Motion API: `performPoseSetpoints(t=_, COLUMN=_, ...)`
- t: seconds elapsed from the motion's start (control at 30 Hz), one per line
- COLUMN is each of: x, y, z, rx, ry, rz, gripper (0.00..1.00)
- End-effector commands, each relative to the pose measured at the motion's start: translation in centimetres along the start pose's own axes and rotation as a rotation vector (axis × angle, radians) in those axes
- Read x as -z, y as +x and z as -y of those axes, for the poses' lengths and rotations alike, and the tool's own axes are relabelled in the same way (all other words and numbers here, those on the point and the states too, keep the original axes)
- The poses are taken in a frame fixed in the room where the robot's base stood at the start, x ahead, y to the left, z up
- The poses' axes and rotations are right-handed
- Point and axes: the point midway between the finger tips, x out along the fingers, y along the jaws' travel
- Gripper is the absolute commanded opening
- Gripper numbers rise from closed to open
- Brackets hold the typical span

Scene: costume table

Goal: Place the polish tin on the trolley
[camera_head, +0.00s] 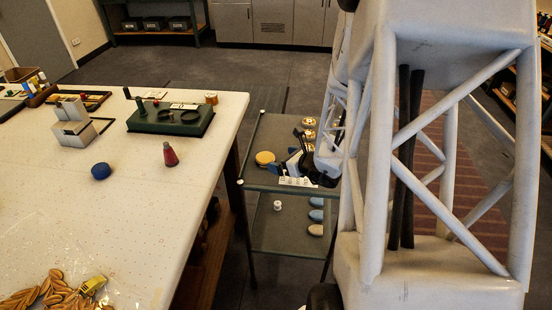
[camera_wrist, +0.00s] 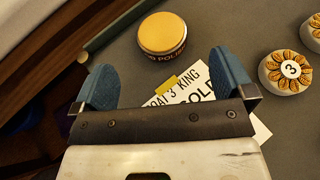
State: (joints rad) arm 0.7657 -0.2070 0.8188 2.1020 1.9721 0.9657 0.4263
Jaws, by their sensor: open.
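The polish tin (camera_wrist: 162,34) is round with a yellow lid and a dark lettered side. It stands upright on the trolley's grey top in the wrist view, and it also shows in the head view (camera_head: 265,158). The trolley (camera_head: 258,183) stands right of the white table, with an upper and a lower shelf. My gripper (camera_wrist: 162,62) is open over the trolley top, its two blue fingers apart with nothing held between them. The tin lies just beyond the fingertips, apart from both. In the head view my gripper (camera_head: 296,163) is just right of the tin, partly hidden by my arm.
A lettered white card (camera_wrist: 188,92) lies below the gripper. Flower-patterned round pieces, one numbered 3 (camera_wrist: 290,70), stand to the right. The lower shelf holds a white spool (camera_head: 277,205) and blue-grey pieces. The white table (camera_head: 130,195) bears a blue lid and a red bottle.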

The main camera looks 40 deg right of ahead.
Motion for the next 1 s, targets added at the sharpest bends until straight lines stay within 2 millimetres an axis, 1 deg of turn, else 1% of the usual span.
performPoseSetpoints(t=0.1, x=0.0, y=-1.4, z=0.0, rx=0.002, ry=0.001, rz=0.0, gripper=1.0)
performPoseSetpoints(t=0.2, x=0.0, y=-2.3, z=0.0, rx=0.001, ry=0.002, rz=0.001, gripper=1.0)
performPoseSetpoints(t=0.4, x=-0.1, y=-3.4, z=0.0, rx=0.001, ry=0.0, rz=0.001, gripper=1.0)
performPoseSetpoints(t=1.0, x=0.0, y=-3.6, z=0.0, rx=0.0, ry=0.001, rz=0.0, gripper=1.0)
